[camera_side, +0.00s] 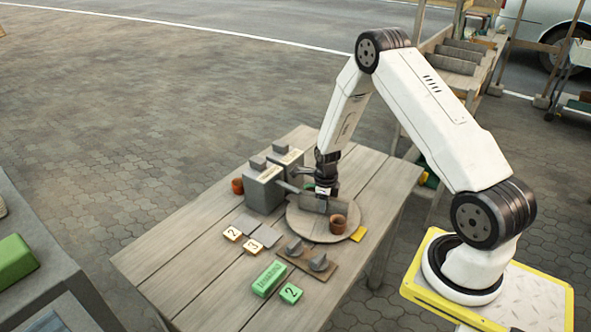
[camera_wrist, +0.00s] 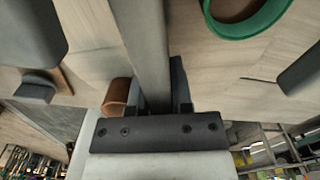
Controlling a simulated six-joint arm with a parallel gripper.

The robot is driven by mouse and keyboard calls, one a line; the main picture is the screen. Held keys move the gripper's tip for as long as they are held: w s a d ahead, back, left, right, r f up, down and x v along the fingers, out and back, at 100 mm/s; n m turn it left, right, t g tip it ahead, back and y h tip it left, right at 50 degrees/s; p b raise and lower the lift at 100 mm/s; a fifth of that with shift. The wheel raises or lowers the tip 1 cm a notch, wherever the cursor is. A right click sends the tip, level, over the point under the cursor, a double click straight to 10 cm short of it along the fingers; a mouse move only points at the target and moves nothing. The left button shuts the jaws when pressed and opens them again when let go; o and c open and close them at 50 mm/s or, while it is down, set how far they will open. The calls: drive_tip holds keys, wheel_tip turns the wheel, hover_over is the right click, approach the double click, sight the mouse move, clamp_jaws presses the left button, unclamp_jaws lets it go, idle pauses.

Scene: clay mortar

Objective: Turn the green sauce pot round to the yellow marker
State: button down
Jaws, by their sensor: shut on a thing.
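A round wooden turntable (camera_side: 312,228) lies on the plank table, with a grey upright panel (camera_side: 309,202) across it. My gripper (camera_side: 327,190) points down and is shut on this panel, which runs between the fingers (camera_wrist: 158,95) in the wrist view (camera_wrist: 146,40). A green-rimmed pot (camera_wrist: 277,22), dark inside, shows at the wrist view's upper right, on one side of the panel. A brown pot (camera_side: 338,224) stands on the other side, also in the wrist view (camera_wrist: 117,93). The yellow marker (camera_side: 358,234) lies at the turntable's right edge.
Numbered tiles (camera_side: 253,246), a board with grey knobs (camera_side: 306,259) and green blocks (camera_side: 269,279) lie in front. The table's left front is clear.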

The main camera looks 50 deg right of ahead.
drive_tip(key=shift+m, duration=3.6)
drive_tip(key=c, duration=0.5)
unclamp_jaws()
drive_tip(key=shift+r, duration=3.95)
